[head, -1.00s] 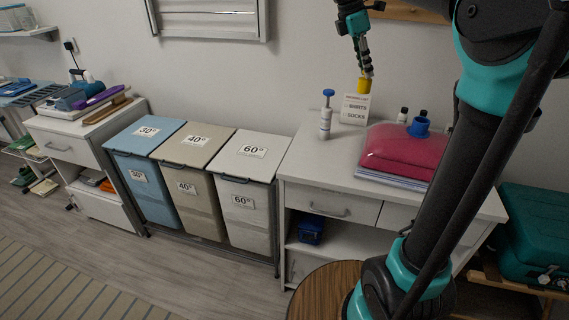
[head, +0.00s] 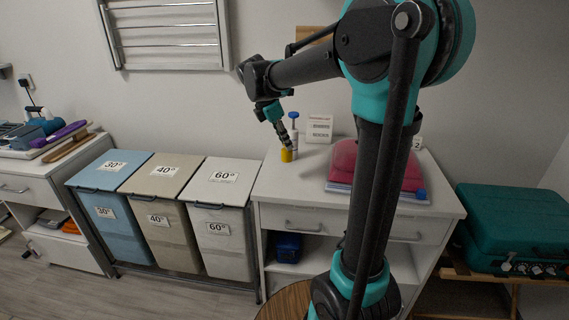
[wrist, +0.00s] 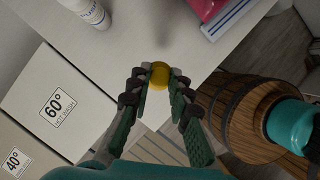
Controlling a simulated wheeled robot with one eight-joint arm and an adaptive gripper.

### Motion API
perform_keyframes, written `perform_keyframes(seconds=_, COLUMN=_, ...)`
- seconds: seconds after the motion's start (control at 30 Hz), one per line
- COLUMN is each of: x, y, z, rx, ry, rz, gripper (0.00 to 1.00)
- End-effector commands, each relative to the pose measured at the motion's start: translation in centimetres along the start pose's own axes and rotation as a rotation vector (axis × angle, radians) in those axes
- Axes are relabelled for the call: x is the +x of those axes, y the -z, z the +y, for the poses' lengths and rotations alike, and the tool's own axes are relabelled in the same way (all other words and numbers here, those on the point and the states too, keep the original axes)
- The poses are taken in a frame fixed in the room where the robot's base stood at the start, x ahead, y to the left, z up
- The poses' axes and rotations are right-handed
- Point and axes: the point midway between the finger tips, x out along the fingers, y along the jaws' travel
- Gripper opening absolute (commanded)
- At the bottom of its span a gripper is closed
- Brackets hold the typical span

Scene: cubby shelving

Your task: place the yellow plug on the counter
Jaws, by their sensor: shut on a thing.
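My gripper (head: 283,139) points down over the left part of the white counter (head: 309,184). It is shut on the yellow plug (head: 287,155), which hangs from the fingertips at or just above the counter top; I cannot tell if they touch. In the wrist view the yellow plug (wrist: 159,75) sits between the two fingertips, with the counter (wrist: 160,40) behind it, near the counter's front edge.
A white bottle with a blue top (head: 293,131) stands just behind the gripper. A sign (head: 319,128) is by the wall. A red folded pile (head: 345,165) lies to the right. Lidded bins (head: 221,180) stand left of the counter. The counter between plug and pile is clear.

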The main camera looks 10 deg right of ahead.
Motion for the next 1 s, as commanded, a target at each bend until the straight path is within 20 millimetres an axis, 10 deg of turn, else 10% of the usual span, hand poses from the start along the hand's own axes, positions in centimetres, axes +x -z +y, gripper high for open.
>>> perform_keyframes(seconds=0.6, x=7.3, y=3.0, z=0.0, rx=0.0, ry=0.0, rz=0.0, gripper=0.04)
perform_keyframes(seconds=1.0, x=7.8, y=3.2, z=0.0, rx=0.0, ry=0.0, rz=0.0, gripper=0.04)
